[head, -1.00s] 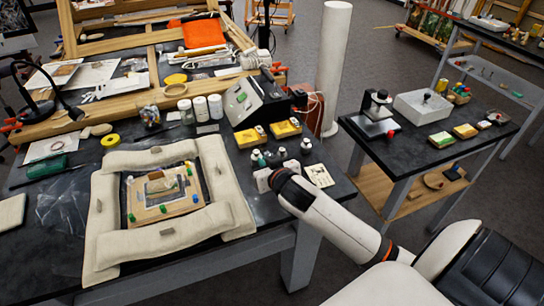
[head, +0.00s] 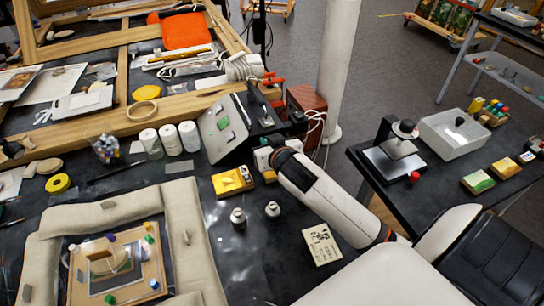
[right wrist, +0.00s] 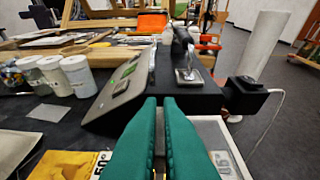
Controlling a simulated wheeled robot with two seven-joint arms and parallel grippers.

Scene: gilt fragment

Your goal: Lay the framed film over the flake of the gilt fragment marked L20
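The gilt fragment (head: 112,263) lies at the lower left of the head view, on a wooden board inside a padded cream surround. A pale strip crosses its dark middle; I cannot tell whether this is film. No L20 label is readable, and I cannot pick out the framed film. My right gripper (head: 270,158) is over the back of the table beside the grey sloped device, well right of the fragment. In the right wrist view its green fingers (right wrist: 160,100) are together with only a thin gap and nothing visible between them. My left gripper is not in view.
The grey sloped device (head: 225,128) stands close to my right gripper. A yellow box (head: 233,181), two small bottles (head: 238,219) and a printed card (head: 322,244) lie nearby. White jars (head: 170,140) stand further left. Dark tabletop between surround and bottles is clear.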

